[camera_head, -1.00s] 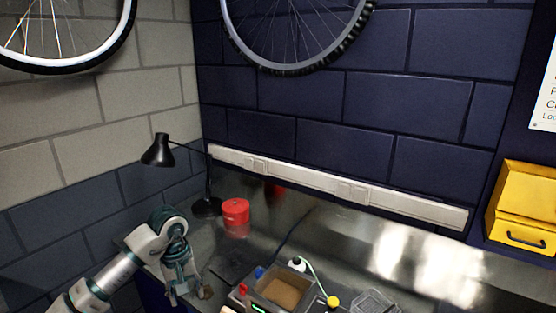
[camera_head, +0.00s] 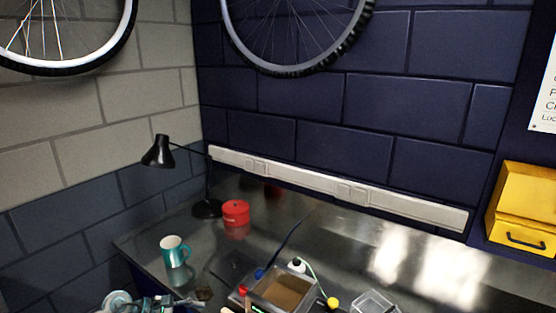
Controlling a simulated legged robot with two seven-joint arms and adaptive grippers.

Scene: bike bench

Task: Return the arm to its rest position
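My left arm shows only at the bottom edge, left of centre, cut off by the picture. Its gripper (camera_head: 184,302) is low at the front of the bench, partly out of frame, and I cannot tell whether its fingers are open or shut. A teal mug with a pale inside (camera_head: 172,253) stands upright on the bench beyond the gripper, apart from it. My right arm and gripper are not in view.
The metal bench (camera_head: 140,240) holds a black lamp (camera_head: 207,208), a red tin (camera_head: 235,208), a box with a brown inside (camera_head: 283,290), a white-capped bottle (camera_head: 297,265) and a clear container (camera_head: 372,303). A yellow cabinet (camera_head: 522,210) is at right.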

